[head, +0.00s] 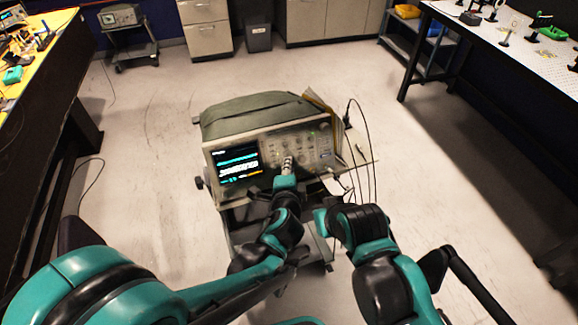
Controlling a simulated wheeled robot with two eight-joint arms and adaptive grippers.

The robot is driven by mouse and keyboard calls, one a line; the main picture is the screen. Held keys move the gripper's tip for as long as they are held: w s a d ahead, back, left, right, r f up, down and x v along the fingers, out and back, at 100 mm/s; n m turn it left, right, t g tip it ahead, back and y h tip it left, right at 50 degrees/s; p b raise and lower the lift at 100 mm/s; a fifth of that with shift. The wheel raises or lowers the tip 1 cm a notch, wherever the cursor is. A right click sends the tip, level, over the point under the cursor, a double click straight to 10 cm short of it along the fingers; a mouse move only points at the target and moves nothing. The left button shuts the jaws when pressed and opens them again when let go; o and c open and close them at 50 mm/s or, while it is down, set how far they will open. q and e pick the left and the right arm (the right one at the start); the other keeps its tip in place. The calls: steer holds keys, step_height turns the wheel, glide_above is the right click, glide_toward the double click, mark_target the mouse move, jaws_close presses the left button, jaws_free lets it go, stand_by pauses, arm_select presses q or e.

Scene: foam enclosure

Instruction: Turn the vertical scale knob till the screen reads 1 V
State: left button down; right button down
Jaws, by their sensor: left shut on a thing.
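The oscilloscope (212,164) stands on a cart, its front panel facing me. Its lit screen (237,163) is on the left of the panel and shows cyan and white traces; the readings are too small to read. Knobs and buttons fill the panel right of the screen. My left gripper (287,161) reaches up to the panel just right of the screen and is shut on a knob. The fingers cover that knob, so its marking cannot be read. My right gripper (321,221) is below the panel's right part, apart from it; its fingers cannot be made out.
Cables (367,140) hang at the oscilloscope's right side, by a small side shelf (357,170) on the cart. A workbench (50,75) is at the left and a perforated-top table (505,45) at the right. Cabinets (207,27) line the back.

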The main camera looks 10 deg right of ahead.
arm_select(q)
steer(key=shift+m, duration=0.4)
steer(key=c, duration=1.4)
jaws_free()
steer(key=shift+s, duration=0.1)
steer(key=v, duration=1.2)
steer(key=shift+r, duration=0.15)
